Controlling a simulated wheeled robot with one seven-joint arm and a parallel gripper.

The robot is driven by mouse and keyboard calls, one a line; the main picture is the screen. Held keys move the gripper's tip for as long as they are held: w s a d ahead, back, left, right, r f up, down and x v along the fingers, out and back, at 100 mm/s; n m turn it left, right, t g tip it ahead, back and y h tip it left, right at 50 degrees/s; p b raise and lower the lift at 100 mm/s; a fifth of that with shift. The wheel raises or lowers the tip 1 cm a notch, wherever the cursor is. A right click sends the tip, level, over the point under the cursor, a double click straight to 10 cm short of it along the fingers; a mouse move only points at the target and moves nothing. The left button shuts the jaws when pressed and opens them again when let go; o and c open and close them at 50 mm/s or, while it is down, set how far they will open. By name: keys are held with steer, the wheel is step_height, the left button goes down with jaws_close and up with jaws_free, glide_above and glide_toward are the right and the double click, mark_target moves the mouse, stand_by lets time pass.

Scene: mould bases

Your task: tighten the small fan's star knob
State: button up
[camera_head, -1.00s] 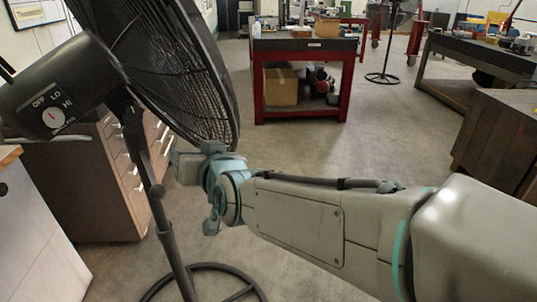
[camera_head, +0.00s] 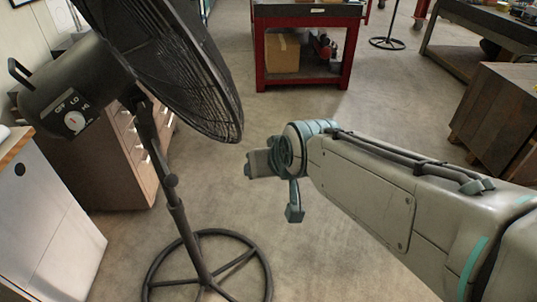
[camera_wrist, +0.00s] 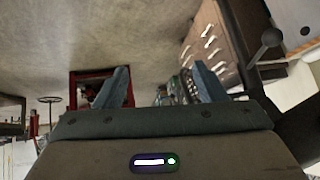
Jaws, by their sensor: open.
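A black pedestal fan (camera_head: 160,60) stands close on the left, with a LO/HI dial on its motor housing. Its pole (camera_head: 180,225) carries a small dark knob (camera_head: 172,180) partway up; its star shape is too small to tell.
The fan's ring base (camera_head: 266,270) rests on the floor. A drawer cabinet (camera_head: 110,165) stands behind it. A red workbench (camera_head: 260,50) is farther back, and a wooden crate (camera_head: 500,105) is at right. Another stand's ring base (camera_head: 387,43) is at the back. Floor between is clear.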

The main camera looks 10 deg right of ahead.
steer(key=shift+s+d, duration=0.1)
stand_by(0.4)
steer(key=m+t+y+b, duration=0.4)
steer(key=m+t+b, duration=0.3)
steer(key=t+b, duration=0.4)
glide_toward(145, 109)
steer(key=s+f, duration=0.1)
steer(key=s+d+f, duration=0.1)
steer(key=s, duration=0.1)
steer(key=shift+s+f, duration=0.1)
steer(key=shift+f, duration=0.2)
steer(key=shift+s+a+r+m+t, duration=0.25)
steer(key=shift+s+m+t, duration=0.15)
steer(key=shift+m+t, duration=0.1)
steer(key=p+x, duration=0.2)
steer(key=x, duration=1.1)
steer(key=shift+w+d+r, duration=0.1)
steer(key=shift+w+r, duration=0.05)
steer(key=shift+w, duration=0.3)
